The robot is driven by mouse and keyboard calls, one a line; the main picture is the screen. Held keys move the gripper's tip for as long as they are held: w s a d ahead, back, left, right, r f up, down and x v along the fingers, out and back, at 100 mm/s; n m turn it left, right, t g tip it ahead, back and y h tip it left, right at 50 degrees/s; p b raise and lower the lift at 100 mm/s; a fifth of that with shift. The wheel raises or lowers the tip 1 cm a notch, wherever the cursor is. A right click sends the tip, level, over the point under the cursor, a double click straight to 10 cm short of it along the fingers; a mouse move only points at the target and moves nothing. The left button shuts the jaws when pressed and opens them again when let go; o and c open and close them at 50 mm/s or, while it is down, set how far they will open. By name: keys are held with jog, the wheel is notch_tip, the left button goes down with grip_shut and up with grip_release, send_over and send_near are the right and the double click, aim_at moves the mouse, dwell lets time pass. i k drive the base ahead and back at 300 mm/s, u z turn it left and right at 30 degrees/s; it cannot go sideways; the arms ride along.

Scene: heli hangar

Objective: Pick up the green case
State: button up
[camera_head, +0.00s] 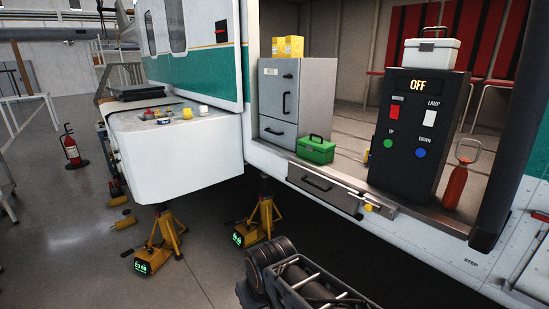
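The green case (316,151) is a small box with a dark handle on its lid. It sits upright on the cabin floor of the helicopter, near the door sill and in front of the right side of a grey cabinet (318,95). Nothing covers it. Part of my dark arm shows at the bottom centre, below and apart from the case. I cannot make out the fingers of my gripper in this view.
A drawer (318,184) is set in the sill below the case. To the right stand a black control panel (418,140) reading OFF, a white case (431,53) on top, and a red bottle (456,185). Yellow jacks (171,233) stand on the floor at left.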

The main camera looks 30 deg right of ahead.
aim_at(321, 152)
jog(key=u, duration=0.35)
jog(key=i, duration=2.55)
jog(key=z, duration=1.3)
jog(key=i, duration=0.9)
jog(key=z, duration=1.15)
jog(key=i, duration=0.25)
jog(key=z, duration=0.25)
